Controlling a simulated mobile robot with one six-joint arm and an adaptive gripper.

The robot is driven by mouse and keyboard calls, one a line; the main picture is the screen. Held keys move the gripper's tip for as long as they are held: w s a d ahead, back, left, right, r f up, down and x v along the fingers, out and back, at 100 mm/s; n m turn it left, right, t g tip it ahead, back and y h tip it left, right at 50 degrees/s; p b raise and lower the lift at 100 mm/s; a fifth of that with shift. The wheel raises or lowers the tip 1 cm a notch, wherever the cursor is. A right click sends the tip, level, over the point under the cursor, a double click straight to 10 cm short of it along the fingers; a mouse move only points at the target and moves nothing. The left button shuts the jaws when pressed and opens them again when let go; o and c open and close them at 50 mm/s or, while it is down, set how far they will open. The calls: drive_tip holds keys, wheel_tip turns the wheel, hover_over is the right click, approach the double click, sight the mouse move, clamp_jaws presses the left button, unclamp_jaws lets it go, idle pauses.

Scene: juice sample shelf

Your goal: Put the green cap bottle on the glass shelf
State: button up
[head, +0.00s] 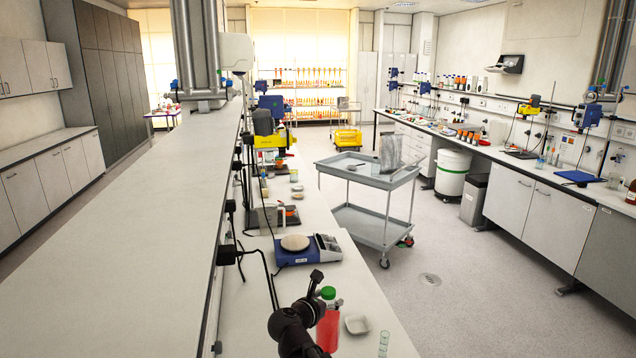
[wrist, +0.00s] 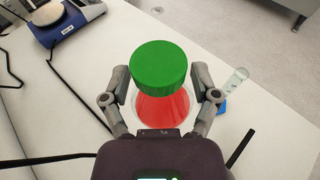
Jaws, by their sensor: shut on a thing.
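The green cap bottle (head: 328,325) holds red liquid and stands out at the near end of the white bench in the head view. In the wrist view its green cap (wrist: 160,67) fills the middle, with the red body (wrist: 165,106) below. My gripper (wrist: 163,95) has one finger on each side of the bottle, below the cap, and is shut on it. In the head view my gripper (head: 318,312) partly covers the bottle's left side. I cannot tell whether the bottle's base touches the bench.
A blue scale (head: 307,250) with a round pale dish stands behind on the bench. A long raised ledge (head: 130,250) runs along the left. Black cables hang near my arm.

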sight(328, 320)
drive_tip(key=shift+r+p, duration=0.85)
drive_tip(key=shift+r, duration=0.2)
wheel_tip(328, 320, down, 7)
drive_tip(key=b, duration=0.7)
drive_tip(key=shift+f, duration=0.2)
drive_tip(key=shift+r, duration=0.2)
drive_tip(key=shift+f, duration=0.2)
idle(1.7)
drive_tip(key=shift+r, duration=0.1)
wheel_tip(328, 320, up, 7)
drive_tip(key=p, duration=0.7)
wheel_tip(328, 320, down, 7)
drive_tip(key=b, duration=0.7)
idle(0.4)
idle(0.7)
